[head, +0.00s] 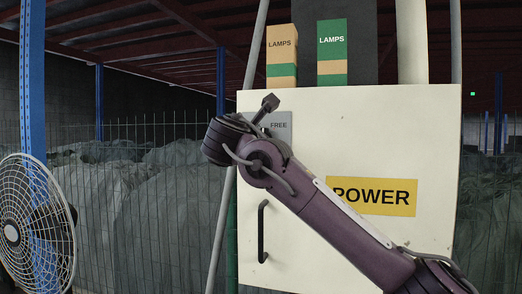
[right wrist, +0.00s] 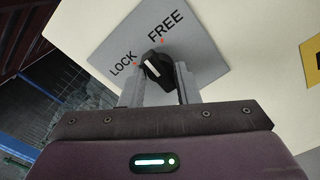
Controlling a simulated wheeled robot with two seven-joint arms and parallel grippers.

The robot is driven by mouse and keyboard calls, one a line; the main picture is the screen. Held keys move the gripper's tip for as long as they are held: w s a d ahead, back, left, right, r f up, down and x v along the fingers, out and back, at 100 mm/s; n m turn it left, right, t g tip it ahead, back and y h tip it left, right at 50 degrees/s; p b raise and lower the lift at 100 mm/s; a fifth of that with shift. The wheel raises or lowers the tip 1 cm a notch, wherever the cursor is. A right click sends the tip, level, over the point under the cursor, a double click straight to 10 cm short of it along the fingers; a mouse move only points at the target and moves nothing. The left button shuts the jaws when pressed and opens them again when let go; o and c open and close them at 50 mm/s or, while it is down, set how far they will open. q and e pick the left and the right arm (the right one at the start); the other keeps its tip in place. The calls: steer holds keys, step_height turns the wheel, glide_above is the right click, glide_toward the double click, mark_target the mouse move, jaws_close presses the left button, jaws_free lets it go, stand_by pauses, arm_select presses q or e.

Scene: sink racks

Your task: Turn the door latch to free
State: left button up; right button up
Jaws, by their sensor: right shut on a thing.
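The door latch is a black knob (right wrist: 154,65) with a white line, on a grey plate (right wrist: 118,42) marked LOCK and FREE, each with a small red tick. In the right wrist view its white line slants up-left, pointing between the two ticks. My right gripper (right wrist: 163,80) is shut on the knob, one grey finger on each side. In the head view, part of the grey plate (head: 284,121) with FREE shows beside my right arm, which hides LOCK and much of the plate. My left gripper is not in view.
The pale cabinet door (head: 330,125) bears a yellow POWER sign (head: 374,196) and a black handle (head: 262,232) at its lower left. Two LAMPS boxes, tan (head: 282,50) and green (head: 332,50), stand on top. A fan (head: 35,225) stands at the left before a wire fence (head: 150,200).

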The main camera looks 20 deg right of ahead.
steer(key=shift+m+b, duration=2.15)
steer(key=shift+m, duration=2.05)
steer(key=o, duration=1)
steer(key=shift+c, duration=0.2)
steer(key=b+v, duration=0.3)
steer(key=v, duration=0.4)
steer(key=shift+s+a, duration=0.2)
steer(key=shift+s, duration=0.15)
